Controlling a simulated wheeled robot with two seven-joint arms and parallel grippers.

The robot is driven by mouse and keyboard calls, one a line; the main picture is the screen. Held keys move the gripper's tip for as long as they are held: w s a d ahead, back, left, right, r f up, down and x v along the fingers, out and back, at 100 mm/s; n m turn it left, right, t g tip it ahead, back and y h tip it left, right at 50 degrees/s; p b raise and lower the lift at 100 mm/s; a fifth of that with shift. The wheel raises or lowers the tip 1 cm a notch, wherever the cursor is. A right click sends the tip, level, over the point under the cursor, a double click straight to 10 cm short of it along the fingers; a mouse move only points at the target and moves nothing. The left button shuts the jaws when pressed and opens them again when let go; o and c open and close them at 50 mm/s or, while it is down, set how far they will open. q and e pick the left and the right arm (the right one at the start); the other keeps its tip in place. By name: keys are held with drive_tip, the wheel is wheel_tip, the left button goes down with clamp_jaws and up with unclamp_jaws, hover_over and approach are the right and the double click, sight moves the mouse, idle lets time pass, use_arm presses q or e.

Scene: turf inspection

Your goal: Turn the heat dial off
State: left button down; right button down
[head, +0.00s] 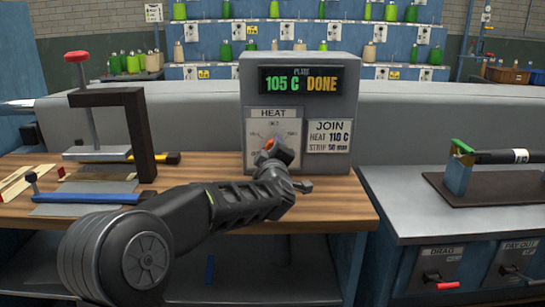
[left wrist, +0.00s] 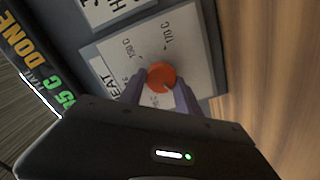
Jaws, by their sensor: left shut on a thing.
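The heat dial (left wrist: 161,76) is an orange knob on a pale plate (left wrist: 190,42) marked HEAT with temperature marks around it. The plate is on the front of a grey box (head: 340,165) on the wooden bench. In the head view the dial is mostly hidden behind my left gripper (head: 270,148). In the left wrist view my left gripper (left wrist: 163,88) has its two fingers on either side of the dial, shut on it. A display (head: 302,80) on top of the box reads 105 C DONE. My right gripper is not in view.
A dark clamp frame (head: 140,130) with a red-topped screw stands on the bench (head: 330,215) at left, near a blue-handled tool (head: 85,197). A JOIN card (head: 330,136) is right of the dial. A grey counter (head: 400,205) with a black tool stands at right.

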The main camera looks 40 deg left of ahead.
use_arm(q)
drive_tip(key=shift+n+b, duration=0.55)
drive_tip(key=shift+n, duration=0.25)
drive_tip(key=shift+d+r, duration=0.1)
drive_tip(key=c, duration=0.9)
unclamp_jaws()
drive_tip(key=shift+o, duration=0.2)
drive_tip(key=v, duration=0.7)
drive_tip(key=shift+s+d, duration=0.25)
drive_tip(key=shift+s, duration=0.05)
